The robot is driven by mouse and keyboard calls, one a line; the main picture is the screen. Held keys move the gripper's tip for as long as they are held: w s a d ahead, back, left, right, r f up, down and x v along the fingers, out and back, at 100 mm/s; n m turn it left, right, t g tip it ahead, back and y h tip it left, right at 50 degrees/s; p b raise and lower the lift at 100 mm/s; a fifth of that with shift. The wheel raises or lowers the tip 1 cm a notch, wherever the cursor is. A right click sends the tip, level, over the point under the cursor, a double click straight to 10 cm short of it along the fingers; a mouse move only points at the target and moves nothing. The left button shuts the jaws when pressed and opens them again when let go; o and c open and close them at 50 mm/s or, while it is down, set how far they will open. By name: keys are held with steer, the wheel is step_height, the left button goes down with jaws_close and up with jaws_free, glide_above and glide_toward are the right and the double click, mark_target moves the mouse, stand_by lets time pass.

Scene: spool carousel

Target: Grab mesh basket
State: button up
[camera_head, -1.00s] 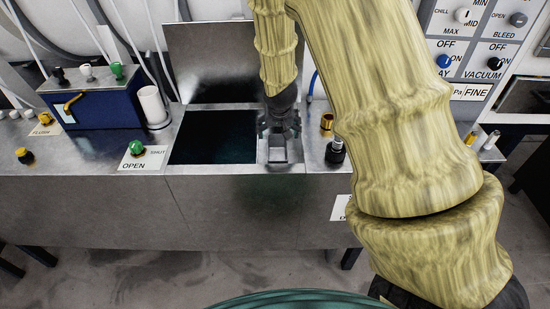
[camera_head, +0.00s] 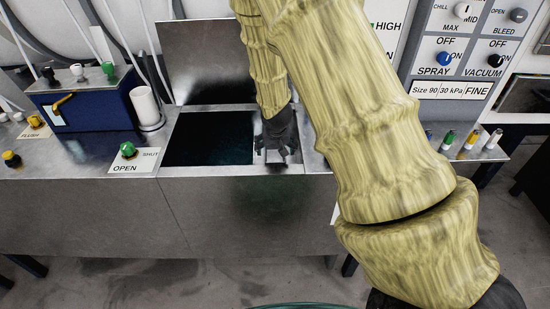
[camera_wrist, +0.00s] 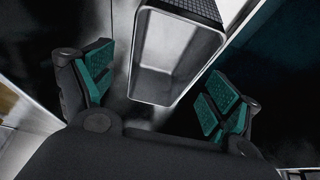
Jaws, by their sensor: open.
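The mesh basket (camera_wrist: 172,58) shows in the wrist view as a grey rectangular open container with a pale rim and dark mesh at its upper end. My gripper (camera_wrist: 157,88) is open, its two teal-padded fingers apart. The basket's near end lies ahead of and between the fingers in the picture; I see no contact with either pad. In the head view my gripper (camera_head: 278,154) points down at the small opening right of the dark tank. The basket is not clearly distinguishable there, with my gripper in front of that opening.
The dark square tank (camera_head: 210,138) lies left of my gripper, with a raised metal lid (camera_head: 205,62) behind it. A green knob (camera_head: 127,149) stands on the counter at left. A blue box (camera_head: 85,105) and white cylinder (camera_head: 146,106) stand farther back. Small coloured cylinders (camera_head: 471,140) stand at right.

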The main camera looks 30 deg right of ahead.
mark_target(275, 158)
steer(key=shift+p+x, duration=0.55)
steer(key=shift+x, duration=1.8)
steer(key=shift+w+d+f, duration=0.1)
steer(key=shift+w+f, duration=0.25)
steer(key=shift+f, duration=0.15)
steer(key=shift+f, duration=0.25)
steer(key=shift+s, duration=0.1)
steer(key=c, duration=0.9)
